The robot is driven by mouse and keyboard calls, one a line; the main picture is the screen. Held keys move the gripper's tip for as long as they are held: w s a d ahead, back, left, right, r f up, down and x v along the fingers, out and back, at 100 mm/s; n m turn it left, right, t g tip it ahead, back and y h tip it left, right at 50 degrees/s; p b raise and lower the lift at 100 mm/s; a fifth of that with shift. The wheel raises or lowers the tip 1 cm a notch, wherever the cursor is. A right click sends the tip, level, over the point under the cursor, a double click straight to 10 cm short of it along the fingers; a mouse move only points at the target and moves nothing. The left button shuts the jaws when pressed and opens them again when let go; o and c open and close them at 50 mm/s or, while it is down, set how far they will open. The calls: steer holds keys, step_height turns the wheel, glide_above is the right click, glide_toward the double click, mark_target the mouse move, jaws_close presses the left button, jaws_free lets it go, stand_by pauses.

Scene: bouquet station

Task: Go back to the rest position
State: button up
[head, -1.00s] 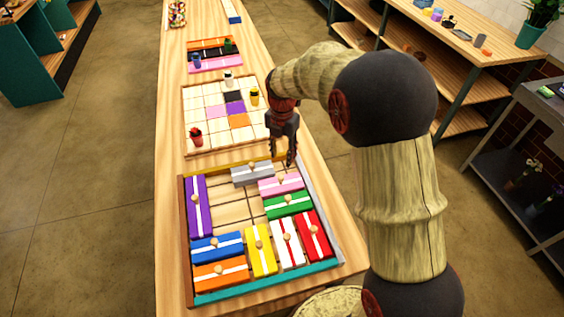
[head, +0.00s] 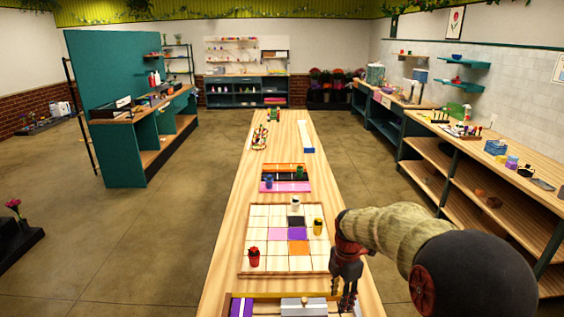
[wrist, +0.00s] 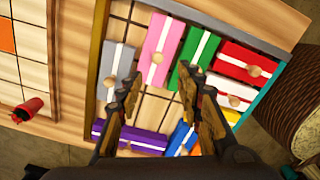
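My gripper (head: 346,302) hangs over the table's near right side, above the edge of the tray of blocks. In the wrist view my gripper (wrist: 158,98) has its two fingers spread apart with nothing between them. Below them is the sliding-block tray (wrist: 96,70) with pink (wrist: 163,48), green (wrist: 195,60), red (wrist: 250,63), grey (wrist: 118,62) and purple (wrist: 130,137) blocks, each with a white stripe and a round knob. In the head view only the tray's far edge shows, with the grey block (head: 303,307) and purple block (head: 241,306).
A tiled board (head: 262,222) lies beyond the tray, with a red pot (head: 254,257), a yellow pot (head: 318,227) and a white pot (head: 295,204) on it. Shelves (head: 475,195) stand right; floor between is clear.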

steer(key=s+r+m+t+b, duration=0.1)
steer(key=s+r+m+t, duration=0.1)
steer(key=s+r+m, duration=0.2)
steer(key=s+r+m+t+b, duration=0.1)
steer(key=s+r+m, duration=0.3)
steer(key=s+m, duration=0.6)
steer(key=s+r+m+t+b, duration=0.2)
steer(key=s+m, duration=0.6)
steer(key=s, duration=0.7)
step_height(320, 180, up, 3)
steer(key=shift+d+f+t+b, duration=0.1)
steer(key=shift+d+t+b, duration=0.25)
steer(key=shift+b, duration=0.2)
